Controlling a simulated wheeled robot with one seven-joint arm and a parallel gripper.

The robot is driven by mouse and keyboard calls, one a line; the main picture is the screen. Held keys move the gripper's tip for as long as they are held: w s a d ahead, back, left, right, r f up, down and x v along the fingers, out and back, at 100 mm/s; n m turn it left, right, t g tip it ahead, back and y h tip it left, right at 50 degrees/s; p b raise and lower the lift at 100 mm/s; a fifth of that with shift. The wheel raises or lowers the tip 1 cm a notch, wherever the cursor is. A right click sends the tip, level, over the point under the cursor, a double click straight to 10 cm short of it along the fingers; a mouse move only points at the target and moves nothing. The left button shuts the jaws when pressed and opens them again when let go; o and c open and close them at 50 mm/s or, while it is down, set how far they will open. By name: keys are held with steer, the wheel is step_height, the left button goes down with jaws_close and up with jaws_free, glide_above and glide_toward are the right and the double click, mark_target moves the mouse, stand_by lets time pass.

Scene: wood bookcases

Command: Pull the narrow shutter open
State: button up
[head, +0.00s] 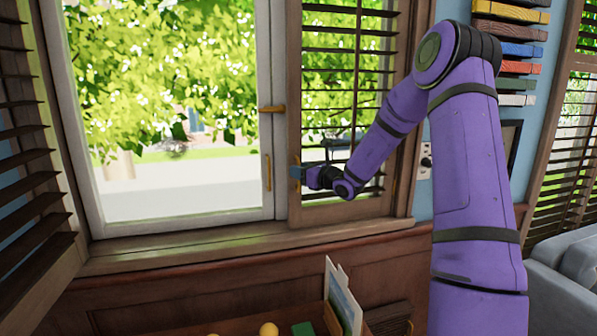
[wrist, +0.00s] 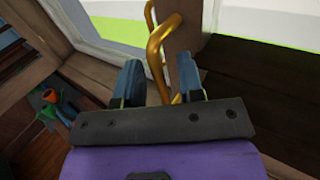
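The narrow shutter (head: 293,110) is a wood-framed louvred panel over the right part of the window, and it looks closed. My gripper (head: 300,172) is at its left edge, low down. In the wrist view, my gripper (wrist: 158,72) has its two blue-grey fingers spread apart. A curved brass handle (wrist: 157,45) on the shutter's wooden stile (wrist: 182,42) reaches down between the fingers. Clear gaps show beside the handle, so the fingers are not closed on it. In the head view, my gripper hides most of this handle.
The window (head: 165,215) has a brass latch (head: 271,109) left of the shutter. Another louvred shutter (head: 40,245) stands swung open at far left. A wooden sill (head: 190,252) runs below. A grey sofa (head: 560,290) is at lower right.

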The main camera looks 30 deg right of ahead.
steer(key=shift+w+a, duration=0.15)
steer(key=shift+w, duration=0.2)
steer(key=shift+c, duration=0.4)
jaws_close()
steer(key=shift+s, duration=0.15)
